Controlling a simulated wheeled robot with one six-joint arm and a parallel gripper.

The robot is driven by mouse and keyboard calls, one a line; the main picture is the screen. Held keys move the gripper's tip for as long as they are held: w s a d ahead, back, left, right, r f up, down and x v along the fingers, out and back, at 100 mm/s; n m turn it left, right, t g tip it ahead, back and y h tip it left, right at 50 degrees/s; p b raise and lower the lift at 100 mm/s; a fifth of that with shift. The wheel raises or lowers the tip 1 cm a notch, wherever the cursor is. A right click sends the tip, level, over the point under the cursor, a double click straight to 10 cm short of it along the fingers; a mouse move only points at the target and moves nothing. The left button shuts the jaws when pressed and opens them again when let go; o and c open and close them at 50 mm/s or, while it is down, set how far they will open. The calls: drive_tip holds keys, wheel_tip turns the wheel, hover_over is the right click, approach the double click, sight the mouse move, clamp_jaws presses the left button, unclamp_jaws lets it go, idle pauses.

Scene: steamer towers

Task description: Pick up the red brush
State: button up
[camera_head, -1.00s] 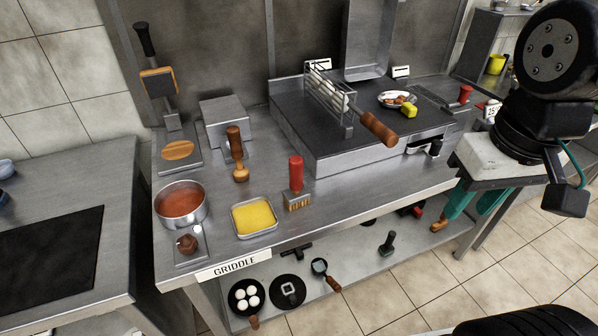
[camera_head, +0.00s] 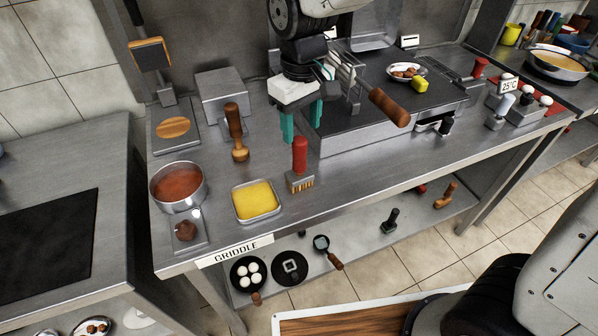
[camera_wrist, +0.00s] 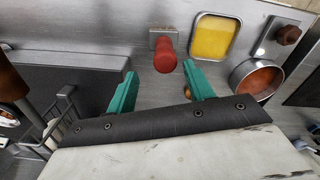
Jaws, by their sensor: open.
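The red brush (camera_head: 299,164) stands upright on the steel table, bristles down, with a red handle and a metal ferrule. It is just right of a tray of yellow liquid. My gripper (camera_head: 301,125) is above and behind the brush, with its teal fingers pointing down. In the wrist view the red brush (camera_wrist: 165,58) appears end-on, beyond and roughly between the spread fingertips of my gripper (camera_wrist: 163,78). The fingers are apart and nothing is between them. They do not appear to touch the brush.
The yellow tray (camera_head: 256,213) and a pot of red sauce (camera_head: 178,189) are to the left. A wooden-handled tool (camera_head: 236,130) stands left of my gripper. The griddle (camera_head: 360,140) with a basket (camera_head: 345,78) is close on the right. A lower shelf (camera_head: 350,234) holds pans.

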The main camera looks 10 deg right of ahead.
sight(300, 142)
drive_tip(key=f, duration=0.8)
drive_tip(key=shift+s+a, duration=0.3)
clamp_jaws()
drive_tip(key=shift+r, duration=0.5)
drive_tip(key=r, duration=0.2)
drive_tip(key=shift+s+r, duration=0.35)
drive_tip(key=shift+s, duration=0.05)
drive_tip(key=s+d+r, duration=0.1)
drive_tip(key=s, duration=1.4)
drive_tip(key=shift+d+r, duration=0.15)
drive_tip(key=shift+d, duration=0.25)
